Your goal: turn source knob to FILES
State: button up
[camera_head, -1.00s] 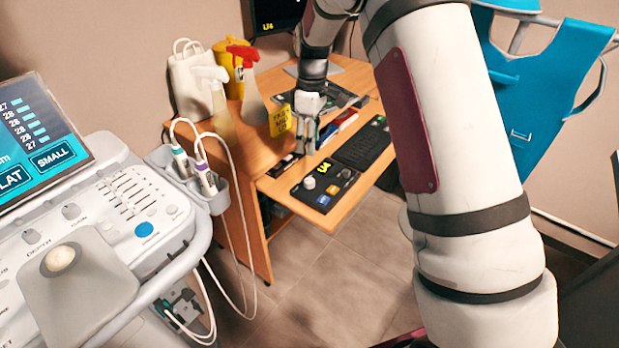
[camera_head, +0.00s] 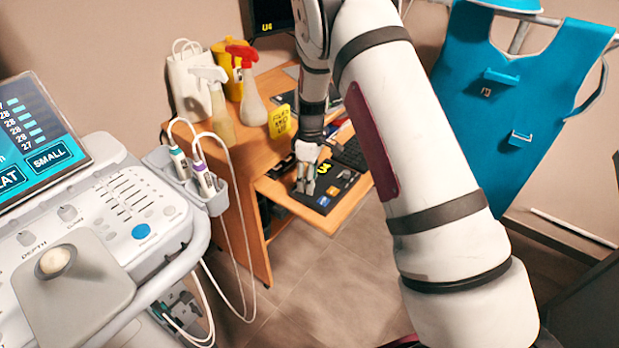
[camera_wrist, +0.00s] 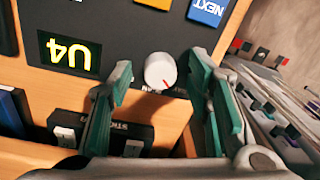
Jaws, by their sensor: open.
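The source knob (camera_wrist: 160,71) is a small white dial with a red pointer mark on the black control box (camera_wrist: 110,30), seen in the wrist view. The lettering around it is mostly hidden or too small to read. My gripper (camera_wrist: 160,90) is open, with one green-padded finger on each side of the knob in the picture; I cannot tell whether they touch it. In the head view my gripper (camera_head: 306,185) is over the box (camera_head: 328,190) on the pull-out shelf and hides the knob. The box's yellow "U4" display (camera_wrist: 68,53) shows in the wrist view.
The wooden desk (camera_head: 262,150) bears spray bottles (camera_head: 217,108) and a yellow sign (camera_head: 280,122). A keyboard (camera_head: 350,153) lies behind the box. An ultrasound console (camera_head: 110,215) with hanging probe cables stands at the left. A blue apron (camera_head: 510,110) hangs at the right.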

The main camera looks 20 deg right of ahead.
jog(key=shift+c, duration=0.6)
grip_shut()
jog(key=shift+m, duration=0.3)
jog(key=m, duration=0.9)
jog(key=shift+s+m+b, duration=0.1)
jog(key=shift+m+b, duration=0.2)
jog(key=shift+m, duration=0.1)
jog(key=m, duration=0.4)
jog(key=shift+m+t, duration=0.3)
jog(key=shift+m+p, duration=0.35)
jog(key=shift+m, duration=2.15)
